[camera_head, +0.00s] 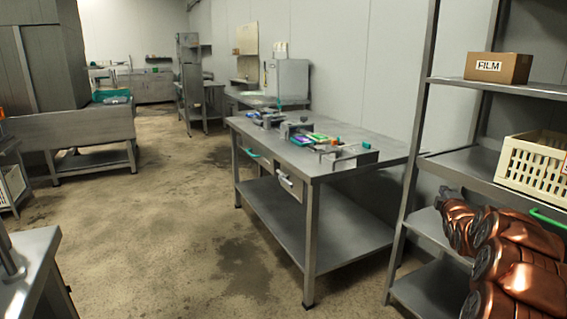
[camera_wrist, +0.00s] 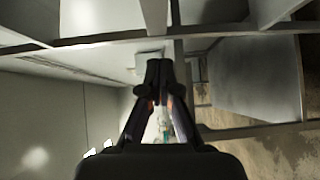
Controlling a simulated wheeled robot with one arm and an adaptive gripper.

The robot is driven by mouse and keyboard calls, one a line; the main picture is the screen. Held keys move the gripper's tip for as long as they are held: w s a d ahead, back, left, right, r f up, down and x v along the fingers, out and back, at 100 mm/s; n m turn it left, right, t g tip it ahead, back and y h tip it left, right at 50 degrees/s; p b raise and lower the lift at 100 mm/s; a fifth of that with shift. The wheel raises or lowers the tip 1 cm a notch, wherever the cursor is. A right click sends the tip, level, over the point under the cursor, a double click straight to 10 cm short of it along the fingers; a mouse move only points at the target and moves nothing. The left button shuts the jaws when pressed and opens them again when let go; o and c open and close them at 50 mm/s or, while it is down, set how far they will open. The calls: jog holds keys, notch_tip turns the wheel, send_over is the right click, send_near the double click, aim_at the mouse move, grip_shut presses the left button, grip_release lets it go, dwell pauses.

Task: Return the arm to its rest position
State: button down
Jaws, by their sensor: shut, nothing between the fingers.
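My gripper (camera_wrist: 159,68) is in the wrist view, in the lower middle. Its dark fingers meet at the tips and hold nothing. Behind it the room appears turned, with grey walls, metal bars and part of the brown floor.
A steel table (camera_head: 385,160) with small tools and a drawer stands in the middle. The concrete floor (camera_head: 150,240) at left centre is clear.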

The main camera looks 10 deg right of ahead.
jog(key=s+a+f+m+g+y, duration=0.25)
jog(key=s+a, duration=0.25)
jog(key=a, duration=0.4)
jog(key=s+a+f+m+g+y, duration=0.1)
jog(key=s+a+f+m+g, duration=0.3)
jog(key=a, duration=0.6)
jog(key=s+a+g+y, duration=0.2)
jog(key=s+a, duration=0.4)
jog(key=a, duration=0.3)
jog(key=s+a+f+m+g+y, duration=0.1)
jog(key=s+a+m+g, duration=0.3)
jog(key=s, duration=1)
jog(key=s+a+f+g, duration=0.1)
jog(key=s+a+g, duration=0.2)
jog(key=s+a, duration=0.7)
jog(key=s+a+f+m+g+y, duration=0.1)
jog(key=s+a+m+g, duration=0.15)
jog(key=s, duration=1.45)
notch_tip(320, 180, up, 23)
jog(key=s+p, duration=0.1)
jog(key=p, duration=2.2)
jog(key=shift+d+r, duration=0.15)
jog(key=shift+d, duration=0.15)
